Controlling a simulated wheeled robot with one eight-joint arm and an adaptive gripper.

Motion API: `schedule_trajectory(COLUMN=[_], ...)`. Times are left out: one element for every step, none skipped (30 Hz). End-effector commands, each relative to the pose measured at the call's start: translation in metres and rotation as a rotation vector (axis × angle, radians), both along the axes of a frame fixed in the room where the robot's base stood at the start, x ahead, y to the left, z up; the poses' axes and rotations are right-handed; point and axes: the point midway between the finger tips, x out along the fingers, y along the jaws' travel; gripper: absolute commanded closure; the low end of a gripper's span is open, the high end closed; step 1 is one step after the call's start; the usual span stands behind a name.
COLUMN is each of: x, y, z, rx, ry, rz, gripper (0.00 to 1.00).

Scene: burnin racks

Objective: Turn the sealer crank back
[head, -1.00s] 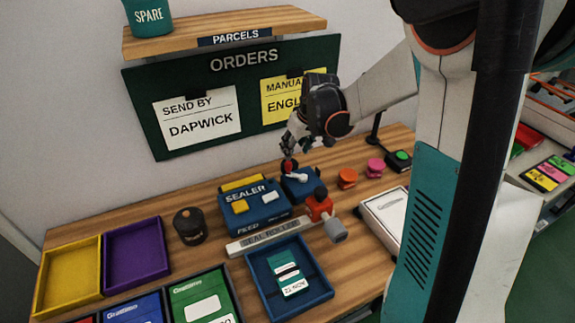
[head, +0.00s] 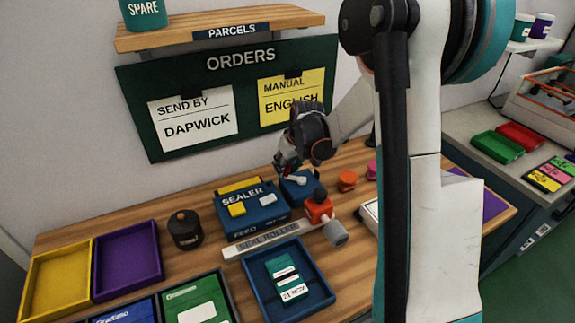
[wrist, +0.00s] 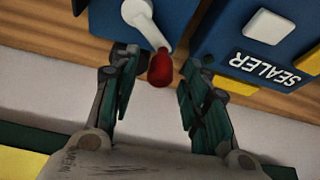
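The blue sealer (head: 255,222) stands on the wooden bench. Beside it is a blue crank box (head: 301,191), which also shows in the wrist view (wrist: 112,24). A white crank arm (wrist: 146,24) on that box ends in a red knob (wrist: 161,69). In the head view my gripper (head: 287,167) is at the back of the crank box and mostly hides the knob. In the wrist view my gripper (wrist: 160,82) is open, with one finger on each side of the knob. A gap shows on both sides of it.
An orange-red fixture (head: 318,208) with a grey end stands in front of the crank box. A seal roller bar (head: 272,240) and a blue tray (head: 322,299) holding a green card lie in front. The orders board (head: 200,142) is behind the bench.

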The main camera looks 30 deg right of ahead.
Motion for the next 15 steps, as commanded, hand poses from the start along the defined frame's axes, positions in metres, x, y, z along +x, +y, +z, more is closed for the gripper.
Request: schedule_trajectory(x=[0.0000,0.0000,0.0000,0.0000,0.0000,0.0000,0.0000,0.0000,0.0000,-0.0001,-0.0001,-0.0004,-0.0005,-0.0007,-0.0012], y=[0.0000,0.0000,0.0000,0.0000,0.0000,0.0000,0.0000,0.0000,0.0000,0.0000,0.0001,0.0002,0.0002,0.0003,0.0005], z=[0.0001,0.0001,0.0001,0.0001,0.0001,0.0001,0.0001,0.0001,0.0001,0.0001,0.0001,0.0001,0.0001,0.0001,0.0001], rx=[0.000,0.000,0.000,0.000,0.000,0.000,0.000,0.000,0.000,0.000,0.000,0.000,0.001,0.001,0.001], ry=[0.000,0.000,0.000,0.000,0.000,0.000,0.000,0.000,0.000,0.000,0.000,0.000,0.000,0.000,0.000], rz=[0.000,0.000,0.000,0.000,0.000,0.000,0.000,0.000,0.000,0.001,0.002,0.005,0.009,0.014,0.024], gripper=[0.71,0.78,0.87,0.94,1.00,1.00,1.00,1.00,1.00,1.00,1.00,1.00,1.00,1.00,1.00])
